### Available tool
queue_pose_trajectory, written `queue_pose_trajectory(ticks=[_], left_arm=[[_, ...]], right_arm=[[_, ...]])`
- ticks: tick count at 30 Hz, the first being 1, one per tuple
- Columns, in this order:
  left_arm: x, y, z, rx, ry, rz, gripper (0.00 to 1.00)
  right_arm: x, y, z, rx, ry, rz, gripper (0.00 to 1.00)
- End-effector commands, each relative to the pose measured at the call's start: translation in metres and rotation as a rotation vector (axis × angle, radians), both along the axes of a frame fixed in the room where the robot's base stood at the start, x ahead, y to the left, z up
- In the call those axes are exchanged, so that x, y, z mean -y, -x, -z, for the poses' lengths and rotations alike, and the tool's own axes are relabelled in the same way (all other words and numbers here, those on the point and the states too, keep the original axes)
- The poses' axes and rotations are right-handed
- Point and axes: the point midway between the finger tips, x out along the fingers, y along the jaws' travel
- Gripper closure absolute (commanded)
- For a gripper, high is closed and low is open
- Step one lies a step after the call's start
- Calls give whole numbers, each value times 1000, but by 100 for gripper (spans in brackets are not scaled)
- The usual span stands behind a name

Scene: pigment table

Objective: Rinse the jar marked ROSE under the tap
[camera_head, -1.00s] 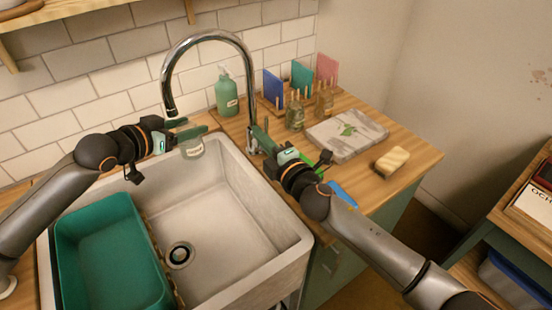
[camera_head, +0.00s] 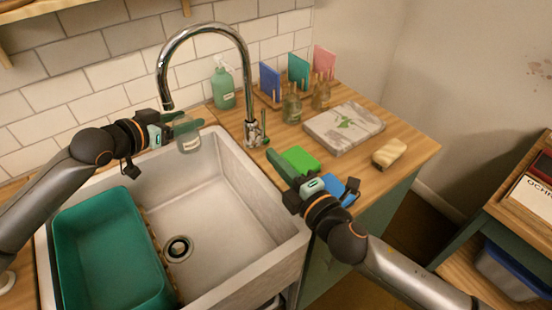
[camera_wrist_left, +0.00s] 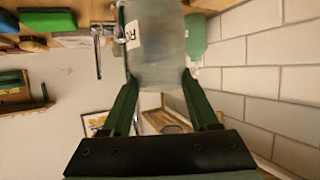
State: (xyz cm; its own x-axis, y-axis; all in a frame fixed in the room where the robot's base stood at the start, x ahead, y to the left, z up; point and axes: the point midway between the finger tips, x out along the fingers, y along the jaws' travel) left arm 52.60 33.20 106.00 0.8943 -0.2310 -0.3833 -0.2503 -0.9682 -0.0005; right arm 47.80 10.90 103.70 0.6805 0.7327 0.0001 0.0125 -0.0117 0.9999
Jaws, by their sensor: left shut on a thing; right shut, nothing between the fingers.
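My left gripper (camera_head: 184,128) is shut on a clear glass jar (camera_head: 188,143), held over the back of the white sink (camera_head: 218,200). In the left wrist view the jar (camera_wrist_left: 160,50) sits between the fingers, and its pale label shows "RO"; the rest is out of sight. The chrome tap (camera_head: 204,29) arches over the sink. Its spout end is above and slightly left of the jar, with no clear water stream visible. The tap's lever (camera_head: 263,127) is at its base on the right. My right gripper (camera_head: 281,166) is shut and empty, beside a green sponge.
A teal tub (camera_head: 105,250) stands in the sink's left side. On the counter are the green sponge (camera_head: 301,159), a blue cloth or sponge (camera_head: 335,187), a soap bottle (camera_head: 222,88), two jars (camera_head: 292,106), a marble slab (camera_head: 343,127) and a yellowish sponge (camera_head: 389,153).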

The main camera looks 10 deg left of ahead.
Motion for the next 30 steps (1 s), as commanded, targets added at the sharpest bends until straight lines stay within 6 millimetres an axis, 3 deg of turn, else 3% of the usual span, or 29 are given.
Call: queue_pose_trajectory(ticks=[10,30], left_arm=[[3,1,-2,2,1,1,100],[46,22,-2,2,3,2,100]], right_arm=[[0,0,-2,0,0,0,100],[0,0,-24,-1,-1,0,100]])
